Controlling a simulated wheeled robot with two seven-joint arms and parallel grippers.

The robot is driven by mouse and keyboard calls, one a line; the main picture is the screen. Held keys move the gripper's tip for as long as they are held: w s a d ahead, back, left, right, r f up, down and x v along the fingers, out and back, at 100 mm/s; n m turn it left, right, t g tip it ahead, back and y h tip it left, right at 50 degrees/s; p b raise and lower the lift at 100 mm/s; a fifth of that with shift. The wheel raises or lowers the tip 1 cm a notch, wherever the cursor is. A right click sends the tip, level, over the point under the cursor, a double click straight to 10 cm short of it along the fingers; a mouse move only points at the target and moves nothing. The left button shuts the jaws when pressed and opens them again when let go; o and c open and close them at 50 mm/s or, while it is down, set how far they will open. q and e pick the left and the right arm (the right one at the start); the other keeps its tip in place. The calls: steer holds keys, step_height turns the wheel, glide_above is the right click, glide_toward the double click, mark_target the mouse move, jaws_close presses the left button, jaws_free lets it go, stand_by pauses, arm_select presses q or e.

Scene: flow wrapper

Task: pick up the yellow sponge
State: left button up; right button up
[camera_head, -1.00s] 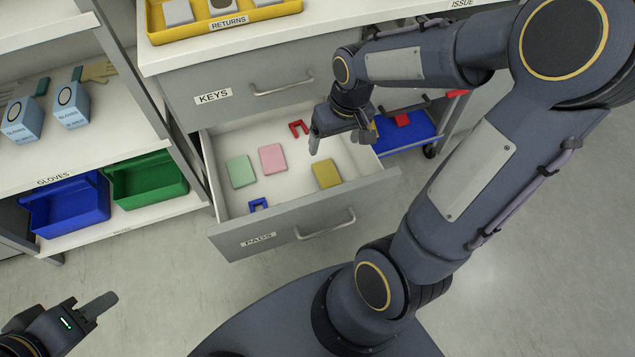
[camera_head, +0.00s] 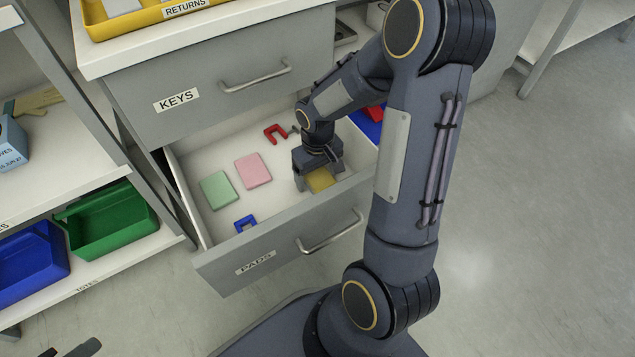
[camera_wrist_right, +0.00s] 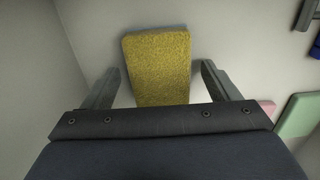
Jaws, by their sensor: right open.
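The yellow sponge (camera_head: 320,180) lies flat in the open PADS drawer (camera_head: 278,240), near its right side. My right gripper (camera_head: 318,176) is down in the drawer at the sponge, pointing downward. In the right wrist view, the yellow sponge (camera_wrist_right: 158,68) lies between the two open fingers of the gripper (camera_wrist_right: 162,85), with a gap on each side. Whether the fingertips touch the drawer floor I cannot tell. My left gripper (camera_head: 82,350) shows only as dark fingertips at the bottom left edge; its opening is unclear.
A pink pad (camera_head: 253,170), a green pad (camera_head: 217,190), a red U-shaped piece (camera_head: 276,133) and a blue U-shaped piece (camera_head: 246,223) lie in the same drawer. The drawer's front wall stands close to the gripper. The KEYS drawer (camera_head: 205,95) above is shut.

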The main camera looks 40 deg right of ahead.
steer(key=shift+f, duration=0.4)
steer(key=shift+r, duration=0.1)
steer(key=c, duration=1.1)
